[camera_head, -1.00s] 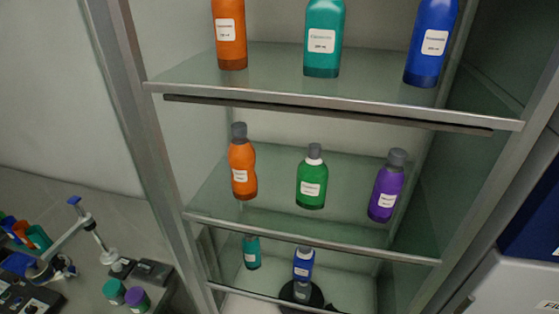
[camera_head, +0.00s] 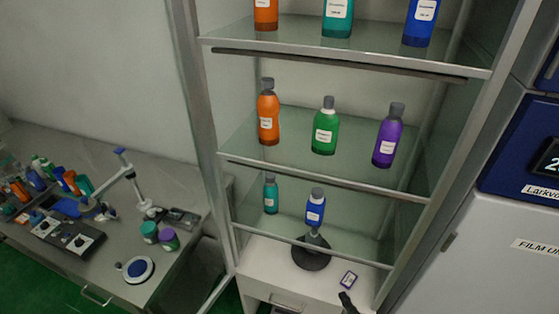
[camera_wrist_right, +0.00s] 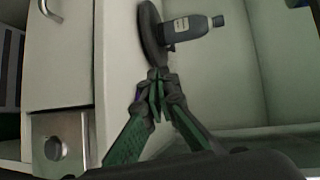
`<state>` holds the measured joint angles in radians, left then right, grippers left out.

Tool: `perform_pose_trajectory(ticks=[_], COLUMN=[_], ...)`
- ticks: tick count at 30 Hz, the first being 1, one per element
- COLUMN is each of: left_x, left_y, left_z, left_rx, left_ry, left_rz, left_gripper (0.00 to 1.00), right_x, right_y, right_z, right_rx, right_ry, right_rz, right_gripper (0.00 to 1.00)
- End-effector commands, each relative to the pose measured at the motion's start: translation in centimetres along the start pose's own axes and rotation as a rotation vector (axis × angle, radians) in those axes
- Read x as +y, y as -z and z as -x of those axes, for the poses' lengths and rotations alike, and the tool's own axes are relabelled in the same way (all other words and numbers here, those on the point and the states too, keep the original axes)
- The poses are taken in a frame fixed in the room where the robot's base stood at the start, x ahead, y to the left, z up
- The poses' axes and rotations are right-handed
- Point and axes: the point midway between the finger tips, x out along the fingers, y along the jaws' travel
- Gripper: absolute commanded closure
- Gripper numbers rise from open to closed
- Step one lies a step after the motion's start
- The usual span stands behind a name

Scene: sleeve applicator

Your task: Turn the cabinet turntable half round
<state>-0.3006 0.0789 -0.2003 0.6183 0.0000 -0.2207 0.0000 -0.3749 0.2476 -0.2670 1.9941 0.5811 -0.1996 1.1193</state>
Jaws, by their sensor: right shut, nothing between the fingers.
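The turntable (camera_head: 311,258) is a dark round disc on the white cabinet floor, below the lowest glass shelf. A grey bottle (camera_head: 313,238) stands on it, partly hidden by the shelf and the blue bottle in the head view. In the right wrist view the disc (camera_wrist_right: 150,40) and the labelled dark bottle (camera_wrist_right: 190,28) appear sideways. My right gripper (camera_wrist_right: 158,76) is shut and empty, with its tips close to the disc's rim; I cannot tell whether they touch. My left gripper is not in view.
A teal bottle (camera_head: 270,195) and a blue bottle (camera_head: 315,207) stand on the glass shelf above. The cabinet's right post (camera_head: 455,165) and a drawer (camera_head: 288,302) border the opening.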

Motion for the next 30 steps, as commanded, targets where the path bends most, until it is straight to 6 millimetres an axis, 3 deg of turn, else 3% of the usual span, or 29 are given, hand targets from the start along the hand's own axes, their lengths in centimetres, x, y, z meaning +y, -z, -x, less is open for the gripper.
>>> perform_pose_trajectory(ticks=[10,17,22,30], left_x=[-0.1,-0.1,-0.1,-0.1], left_y=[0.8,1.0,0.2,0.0], left_z=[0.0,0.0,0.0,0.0], left_rx=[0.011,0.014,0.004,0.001], left_ry=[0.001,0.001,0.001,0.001], left_rz=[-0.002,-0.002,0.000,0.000], left_gripper=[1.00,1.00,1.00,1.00], right_x=[1.3,2.9,4.7,6.9], right_y=[-0.8,-1.0,-0.4,1.9], right_z=[1.5,3.9,7.5,15.8], right_rx=[-0.046,-0.108,-0.187,-0.357], right_ry=[-0.128,-0.277,-0.449,-0.752], right_rz=[0.213,0.452,0.696,1.034], right_gripper=[1.00,1.00,1.00,1.00])
